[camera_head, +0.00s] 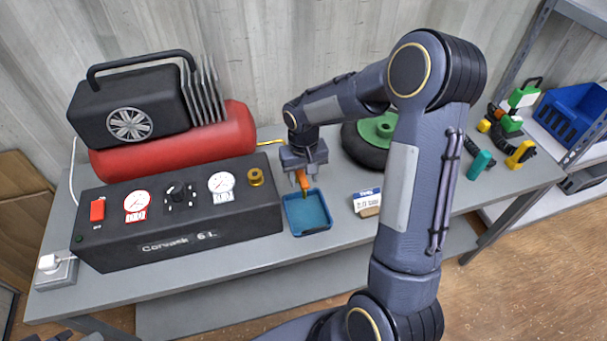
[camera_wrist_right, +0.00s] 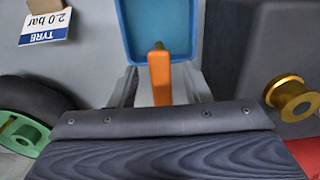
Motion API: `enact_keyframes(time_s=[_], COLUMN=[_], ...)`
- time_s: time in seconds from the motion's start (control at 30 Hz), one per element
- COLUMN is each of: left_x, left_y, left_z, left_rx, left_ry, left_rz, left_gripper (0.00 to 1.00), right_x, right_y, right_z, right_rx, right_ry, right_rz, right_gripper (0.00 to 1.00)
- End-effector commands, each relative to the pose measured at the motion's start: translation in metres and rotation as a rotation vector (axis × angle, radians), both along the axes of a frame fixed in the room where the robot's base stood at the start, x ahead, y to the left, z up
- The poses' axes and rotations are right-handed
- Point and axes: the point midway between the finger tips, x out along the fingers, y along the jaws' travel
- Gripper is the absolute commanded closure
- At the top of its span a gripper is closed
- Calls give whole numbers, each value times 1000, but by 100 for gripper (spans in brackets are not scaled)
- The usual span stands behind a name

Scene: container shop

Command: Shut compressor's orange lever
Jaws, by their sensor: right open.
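The compressor has a red tank (camera_head: 150,152) and a black control box (camera_head: 180,215) on the grey bench. The orange lever (camera_head: 303,180) is at its right end, above a blue tray. In the right wrist view, the lever (camera_wrist_right: 160,78) points along the view with a brass tip at its far end. My right gripper (camera_head: 301,177) is open and over the lever. Its two fingers stand on either side of the lever with gaps. A small grey part at the bottom left edge may be my left arm, mostly cut off.
The blue tray (camera_head: 307,226) lies just in front of the lever. A brass knob (camera_head: 256,177) sits on the box. A tyre card (camera_head: 367,202) and a wheel with a green hub (camera_head: 378,130) are to the right. A blue bin (camera_head: 570,115) stands on a shelf.

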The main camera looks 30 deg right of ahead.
Motion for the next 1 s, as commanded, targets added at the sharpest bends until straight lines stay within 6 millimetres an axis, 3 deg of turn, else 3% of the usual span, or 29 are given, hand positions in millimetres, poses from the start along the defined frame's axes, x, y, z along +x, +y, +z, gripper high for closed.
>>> enact_keyframes(time_s=[0.1, 0.43, 1.0], left_x=[0, 0, 0], left_y=[0, 0, 0], left_z=[0, 0, -3], left_rx=[0, 0, 0], left_ry=[0, 0, 0], left_rz=[0, 0, 0], left_gripper=[100, 100, 100], right_x=[0, 0, -1], right_y=[0, 0, -5], right_z=[0, 0, 0], right_rx=[0, 0, 1], right_ry=[0, 0, 0], right_rz=[0, 0, 92], right_gripper=[58, 100, 100])
